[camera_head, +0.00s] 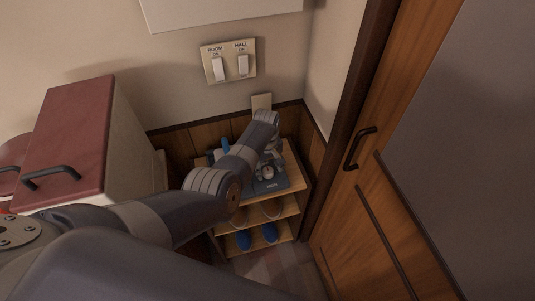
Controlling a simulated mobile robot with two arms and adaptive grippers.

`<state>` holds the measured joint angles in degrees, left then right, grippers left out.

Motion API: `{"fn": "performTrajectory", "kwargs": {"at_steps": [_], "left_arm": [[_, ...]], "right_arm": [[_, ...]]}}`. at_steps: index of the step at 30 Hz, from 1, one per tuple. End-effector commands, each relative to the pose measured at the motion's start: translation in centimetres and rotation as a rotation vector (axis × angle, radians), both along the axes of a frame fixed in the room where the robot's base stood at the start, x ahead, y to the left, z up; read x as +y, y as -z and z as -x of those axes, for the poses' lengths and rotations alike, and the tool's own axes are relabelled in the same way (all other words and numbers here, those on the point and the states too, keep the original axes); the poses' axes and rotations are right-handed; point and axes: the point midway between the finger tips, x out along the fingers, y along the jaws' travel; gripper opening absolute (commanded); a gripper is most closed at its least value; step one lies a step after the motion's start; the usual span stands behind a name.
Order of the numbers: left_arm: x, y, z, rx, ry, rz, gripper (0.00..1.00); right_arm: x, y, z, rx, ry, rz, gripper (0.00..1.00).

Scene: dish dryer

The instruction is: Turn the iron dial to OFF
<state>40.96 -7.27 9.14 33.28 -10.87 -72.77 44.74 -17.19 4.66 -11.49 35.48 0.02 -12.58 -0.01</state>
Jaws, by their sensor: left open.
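A blue-grey thing that looks like the iron (270,186) sits on the top of a small wooden shelf (296,178) in the corner. My left arm reaches over the shelf from the left. My left gripper (267,171) points down just over the iron and is open. Whether it touches the iron cannot be told. The iron's dial cannot be made out; my gripper and forearm cover part of the iron. A bright blue part (225,145) shows behind my forearm. My right gripper is not in view.
Blue slippers (270,233) stand on the shelf's lower board. A red-topped cabinet (70,135) with a dark handle stands at left. A wooden door (375,215) is close on the right. Two switches (229,62) are on the wall above.

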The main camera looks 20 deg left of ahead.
Motion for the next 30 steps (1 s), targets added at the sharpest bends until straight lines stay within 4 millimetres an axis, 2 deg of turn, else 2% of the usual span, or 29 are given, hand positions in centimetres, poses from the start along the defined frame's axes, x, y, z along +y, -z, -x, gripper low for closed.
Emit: {"fn": "performTrajectory", "kwargs": {"at_steps": [5, 21, 30], "left_arm": [[0.0, -1.7, 0.2, -0.001, -0.001, 0.001, 0.54], [0.1, -9.7, 0.2, 0.000, -0.001, 0.001, 0.54], [0.2, -10.7, 0.3, 0.002, -0.001, 0.001, 0.54]], "right_arm": [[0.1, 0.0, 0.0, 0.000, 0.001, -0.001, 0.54], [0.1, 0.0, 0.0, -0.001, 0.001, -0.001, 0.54], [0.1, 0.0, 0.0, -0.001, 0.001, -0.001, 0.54]]}}
